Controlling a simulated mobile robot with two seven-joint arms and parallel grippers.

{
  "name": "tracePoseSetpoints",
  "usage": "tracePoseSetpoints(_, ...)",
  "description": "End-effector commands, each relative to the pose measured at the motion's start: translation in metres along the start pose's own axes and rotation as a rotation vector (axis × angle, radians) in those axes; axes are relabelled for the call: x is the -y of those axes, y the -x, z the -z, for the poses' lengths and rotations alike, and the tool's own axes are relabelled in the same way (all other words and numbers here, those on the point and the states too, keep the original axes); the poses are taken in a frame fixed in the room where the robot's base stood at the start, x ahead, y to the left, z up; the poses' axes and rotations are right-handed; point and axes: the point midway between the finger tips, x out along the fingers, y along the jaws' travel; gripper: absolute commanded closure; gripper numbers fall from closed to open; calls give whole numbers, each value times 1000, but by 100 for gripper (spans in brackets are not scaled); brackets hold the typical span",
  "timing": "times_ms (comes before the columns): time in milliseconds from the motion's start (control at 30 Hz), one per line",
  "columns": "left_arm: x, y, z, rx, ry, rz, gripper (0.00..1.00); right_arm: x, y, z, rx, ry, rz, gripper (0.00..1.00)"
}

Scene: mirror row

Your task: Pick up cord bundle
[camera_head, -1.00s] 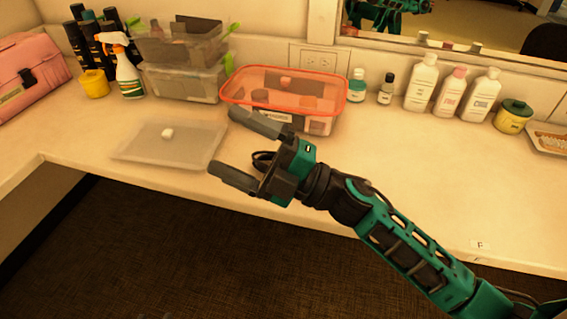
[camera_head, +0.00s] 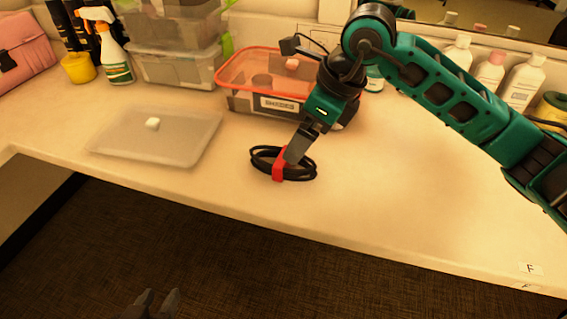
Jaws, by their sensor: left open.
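The cord bundle (camera_head: 266,168), black loops with a red strap, lies on the counter near its front edge. My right gripper (camera_head: 293,158), its arm coming in from the right, points down at it. One grey finger shows over the loops beside the red strap. The other finger cannot be made out, and I cannot tell if the finger touches the cord or grips it. My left gripper (camera_head: 157,300) shows only as two grey fingertips at the bottom edge, apart and empty, in front of the dark floor.
An orange-rimmed clear bin (camera_head: 236,100) stands just behind the cord. A flat translucent lid (camera_head: 185,145) with a small white piece (camera_head: 152,124) lies to the left. White bottles (camera_head: 522,82) stand at the right. The counter right of the cord is clear.

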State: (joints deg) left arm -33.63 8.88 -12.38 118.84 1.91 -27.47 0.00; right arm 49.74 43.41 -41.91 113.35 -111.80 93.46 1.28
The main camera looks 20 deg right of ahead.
Motion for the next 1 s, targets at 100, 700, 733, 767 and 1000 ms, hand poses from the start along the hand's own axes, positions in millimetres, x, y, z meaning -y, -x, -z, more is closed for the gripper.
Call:
tracePoseSetpoints(100, 0, -2, -7, 7, 1, -1, 57, -1, -23, 0, -1, -1, -4, 6)
tracePoseSetpoints(700, 0, -8, -19, 11, 4, 0, 57, 2, -88, -7, 2, -1, -5, 6)
tracePoseSetpoints(733, 0, -8, -19, 11, 4, 0, 57, 2, -89, -7, 3, -1, -4, 6)
tracePoseSetpoints(767, 0, -8, -19, 11, 5, 0, 57, 2, -90, -8, 3, -1, -4, 6)
tracePoseSetpoints(1000, -1, -8, -18, 9, 12, 1, 57, 2, -90, -8, 3, 0, -3, 9)
